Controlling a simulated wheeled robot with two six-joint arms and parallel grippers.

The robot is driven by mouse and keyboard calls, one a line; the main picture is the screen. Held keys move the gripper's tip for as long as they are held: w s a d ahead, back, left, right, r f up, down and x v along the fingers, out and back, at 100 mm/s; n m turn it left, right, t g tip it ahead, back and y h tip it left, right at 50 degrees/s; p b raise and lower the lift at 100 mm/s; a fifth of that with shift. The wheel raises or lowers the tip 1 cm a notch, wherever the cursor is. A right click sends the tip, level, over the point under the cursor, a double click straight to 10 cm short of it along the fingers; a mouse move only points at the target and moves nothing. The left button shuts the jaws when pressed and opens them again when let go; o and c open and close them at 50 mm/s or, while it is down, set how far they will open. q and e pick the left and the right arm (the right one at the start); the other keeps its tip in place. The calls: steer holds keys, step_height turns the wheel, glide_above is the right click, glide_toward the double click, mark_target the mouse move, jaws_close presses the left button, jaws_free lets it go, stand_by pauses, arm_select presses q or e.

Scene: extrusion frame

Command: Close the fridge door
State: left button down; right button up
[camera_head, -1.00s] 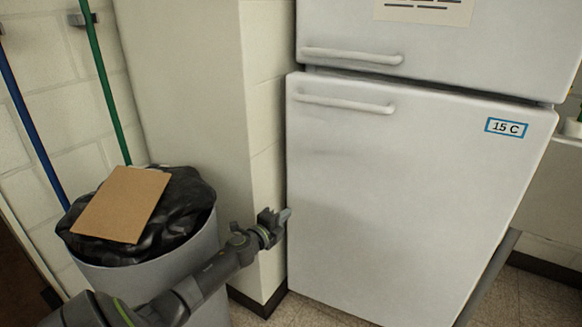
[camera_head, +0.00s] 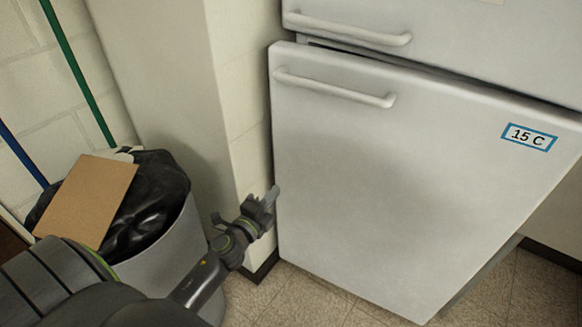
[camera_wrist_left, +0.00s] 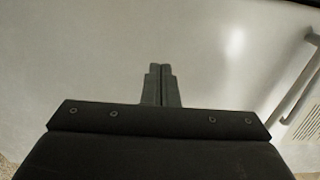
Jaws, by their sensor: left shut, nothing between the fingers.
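The white lower fridge door (camera_head: 400,190) has a bar handle (camera_head: 335,88) near its top left and a "15 C" label at its right. My right gripper is not in view.
A grey bin (camera_head: 165,250) with a black bag (camera_head: 155,200) and cardboard (camera_head: 88,200) on top stands left of the fridge. A wall corner (camera_head: 240,90) is close beside the door. The tiled floor (camera_head: 290,295) in front is clear.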

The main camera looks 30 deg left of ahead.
arm_select(q)
glide_toward(297, 164)
steer(key=w, duration=0.5)
steer(key=shift+w, duration=0.9)
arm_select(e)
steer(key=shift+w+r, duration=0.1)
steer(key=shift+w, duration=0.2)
arm_select(q)
steer(key=shift+w+a, duration=0.1)
